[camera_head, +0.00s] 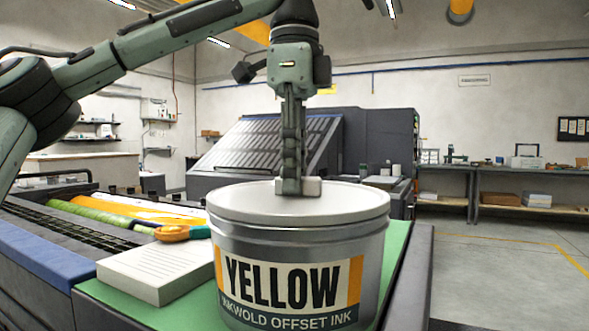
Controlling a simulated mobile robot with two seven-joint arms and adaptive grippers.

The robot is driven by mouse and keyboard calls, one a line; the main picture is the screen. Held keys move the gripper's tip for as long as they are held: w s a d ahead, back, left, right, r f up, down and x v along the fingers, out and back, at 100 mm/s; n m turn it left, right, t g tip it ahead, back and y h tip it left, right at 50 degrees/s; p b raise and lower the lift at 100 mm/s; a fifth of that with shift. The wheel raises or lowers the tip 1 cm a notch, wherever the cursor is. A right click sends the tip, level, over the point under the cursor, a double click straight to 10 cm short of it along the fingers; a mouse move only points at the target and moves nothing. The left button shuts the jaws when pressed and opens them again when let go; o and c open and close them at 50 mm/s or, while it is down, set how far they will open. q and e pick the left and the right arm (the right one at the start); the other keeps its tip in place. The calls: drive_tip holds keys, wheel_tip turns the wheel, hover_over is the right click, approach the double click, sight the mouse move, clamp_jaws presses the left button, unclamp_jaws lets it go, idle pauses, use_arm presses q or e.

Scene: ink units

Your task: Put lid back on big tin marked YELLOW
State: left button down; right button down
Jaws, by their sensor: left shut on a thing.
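The big silver tin (300,252) stands upright on a green mat at the front, its label reading YELLOW. A pale grey round lid (245,203) lies over the tin's mouth and looks level. No clear gap shows between the lid and the rim, but I cannot tell whether it is fully pressed down. My left gripper (290,186) points straight down at the lid's middle and is shut on its small blocky knob (312,187). The inside of the tin is hidden by the lid. My right gripper is not in view.
A stack of white paper (155,270) lies left of the tin, with an orange-and-teal object (182,232) behind it. The green mat (395,250) shows a narrow bare strip right of the tin. A dark machine (375,140) stands behind. Open floor (500,275) is at right.

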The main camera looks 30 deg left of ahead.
use_arm(q)
drive_tip(key=c, duration=1.3)
unclamp_jaws()
drive_tip(key=shift+o, duration=0.4)
drive_tip(key=o, duration=0.4)
drive_tip(key=shift+r, duration=0.1)
drive_tip(key=shift+r, duration=3.4)
